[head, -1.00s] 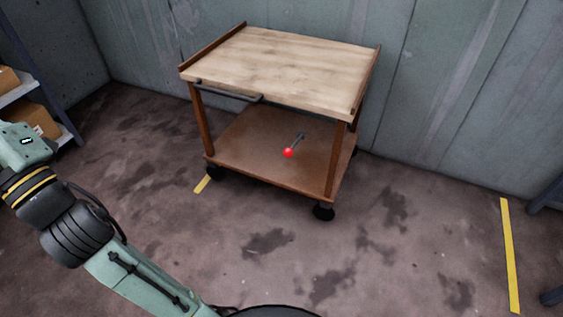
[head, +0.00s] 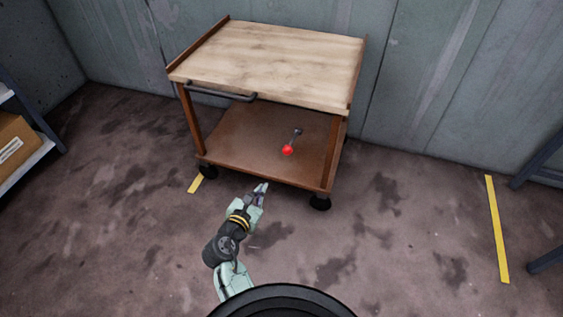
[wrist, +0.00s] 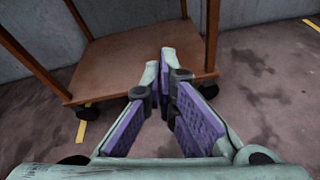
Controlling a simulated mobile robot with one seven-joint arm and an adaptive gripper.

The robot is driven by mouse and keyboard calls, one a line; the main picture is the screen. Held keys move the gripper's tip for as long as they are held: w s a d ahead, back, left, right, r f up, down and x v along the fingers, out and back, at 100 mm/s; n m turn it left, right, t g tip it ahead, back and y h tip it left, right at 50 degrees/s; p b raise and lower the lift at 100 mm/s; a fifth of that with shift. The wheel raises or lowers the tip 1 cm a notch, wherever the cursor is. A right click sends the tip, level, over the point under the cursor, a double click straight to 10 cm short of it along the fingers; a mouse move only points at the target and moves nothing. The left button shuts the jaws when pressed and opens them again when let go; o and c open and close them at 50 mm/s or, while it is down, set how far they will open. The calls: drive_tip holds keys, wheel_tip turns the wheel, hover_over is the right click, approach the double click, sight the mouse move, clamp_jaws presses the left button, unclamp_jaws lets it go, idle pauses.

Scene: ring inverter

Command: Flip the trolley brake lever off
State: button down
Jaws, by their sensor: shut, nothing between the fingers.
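The trolley (head: 270,60) has a pale wooden top and a brown lower shelf (head: 240,140). Its brake lever (head: 288,150) is a short dark rod with a red ball end, sticking out toward me over the front of the lower shelf. My gripper (head: 264,187) is in front of the shelf's front edge, left of and nearer than the red ball, apart from it. In the wrist view my gripper (wrist: 166,55) is shut and empty, its fingertips together against the view of the shelf (wrist: 130,60). The lever does not show in the wrist view.
A grey handle bar (head: 220,95) runs along the trolley's front left, and posts (head: 330,150) flank the shelf. A rack with a cardboard box (head: 15,140) stands at the left. A wall is close behind.

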drive_tip(key=shift+s+d+f, duration=0.2)
drive_tip(key=shift+d+f, duration=0.05)
drive_tip(key=shift+d, duration=0.15)
drive_tip(key=shift+w, duration=0.1)
drive_tip(key=w+d+p, duration=0.2)
drive_tip(key=w+d, duration=0.2)
drive_tip(key=w, duration=0.6)
drive_tip(key=shift+w+d+r, duration=0.25)
drive_tip(key=shift+d, duration=0.05)
drive_tip(key=shift+w+r, duration=0.1)
drive_tip(key=shift+r, duration=0.05)
